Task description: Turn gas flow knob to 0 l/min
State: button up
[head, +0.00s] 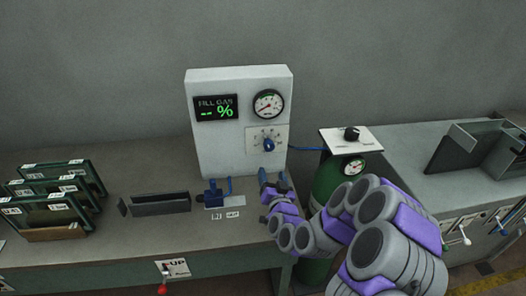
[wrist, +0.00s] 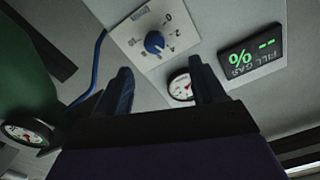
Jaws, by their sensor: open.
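The blue gas flow knob (head: 268,145) sits on a light scale plate on the front of the white panel box (head: 220,150). In the wrist view the knob (wrist: 154,42) shows upside down with its scale plate (wrist: 128,34), where 0 and 2 can be read. I cannot tell the exact mark it points to. My gripper (head: 273,180) is below the knob in the head view, apart from it. In the wrist view my gripper (wrist: 162,82) has its two fingers spread and nothing between them; the knob lies beyond the fingertips.
A round gauge (head: 268,104) and a FILL GAS display (head: 216,107) are above the knob. A blue hose (head: 305,149) runs right to a green cylinder (head: 328,185) with a black knob (head: 351,134) above it. A blue clamp (head: 213,193) stands on the bench left of my gripper.

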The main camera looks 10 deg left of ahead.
send_near(269, 150)
jog(key=b+x, duration=0.1)
jog(key=x, duration=0.1)
jog(key=a+b+x, duration=0.1)
jog(key=x, duration=0.2)
jog(key=w, duration=0.1)
jog(key=w+d, duration=0.1)
jog(key=w, duration=0.1)
jog(key=shift+w+r+b, duration=0.15)
jog(key=shift+r+b, duration=0.05)
jog(key=shift+b, duration=0.2)
jog(key=shift+w+a+f, duration=0.1)
jog(key=shift+w+a, duration=0.7)
jog(key=shift+w, duration=0.1)
jog(key=shift+w+a+f, duration=0.1)
jog(key=shift+w+a, duration=0.1)
jog(key=shift+a, duration=0.25)
jog(key=shift+d+r, duration=0.2)
jog(key=shift+d, duration=0.55)
jog(key=shift+c, duration=0.4)
jog(key=c, duration=0.3)
jog(key=shift+a, duration=0.45)
jog(key=c, duration=0.4)
jog(key=shift+d+f, duration=0.1)
jog(key=shift+d, duration=0.1)
jog(key=shift+c, duration=1.1)
